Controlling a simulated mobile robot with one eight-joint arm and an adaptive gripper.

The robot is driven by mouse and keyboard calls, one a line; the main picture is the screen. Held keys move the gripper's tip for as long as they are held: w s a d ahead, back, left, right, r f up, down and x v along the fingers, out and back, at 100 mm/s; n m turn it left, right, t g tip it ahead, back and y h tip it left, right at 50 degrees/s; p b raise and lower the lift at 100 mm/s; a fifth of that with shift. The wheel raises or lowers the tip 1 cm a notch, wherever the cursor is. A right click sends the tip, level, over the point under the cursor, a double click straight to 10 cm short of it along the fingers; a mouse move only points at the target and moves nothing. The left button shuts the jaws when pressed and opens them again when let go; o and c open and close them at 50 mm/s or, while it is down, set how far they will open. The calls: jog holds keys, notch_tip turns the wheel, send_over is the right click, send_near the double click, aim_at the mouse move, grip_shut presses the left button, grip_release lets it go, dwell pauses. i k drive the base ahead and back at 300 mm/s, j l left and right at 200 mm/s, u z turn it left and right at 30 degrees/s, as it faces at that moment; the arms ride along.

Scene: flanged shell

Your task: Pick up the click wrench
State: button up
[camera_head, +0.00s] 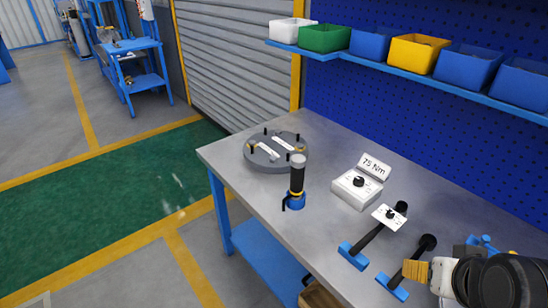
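Two long black-handled tools lie on the grey workbench (325,222) at the right, with blue pieces at their near ends. One black tool (370,236) lies nearer the middle, with a white plate bearing a dark knob beside its upper part. The other black tool (413,262) lies to its right, partly behind my gripper. I cannot tell which is the click wrench. A black-gripped tool (297,180) also stands upright in a blue holder near the front edge. My gripper (418,271) is at the lower right, overlapping the right tool in the picture; its opening and any contact are unclear.
A white box (356,189) with a dark knob stands beside a "75 Nm" sign (375,166). A round grey flanged part (262,158) with dark studs sits at the far left of the bench. Coloured bins (325,38) line a shelf above. The bench's middle front is clear.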

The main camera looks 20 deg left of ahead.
aim_at(400, 210)
jog(key=j+u, duration=0.45)
jog(key=j, duration=0.85)
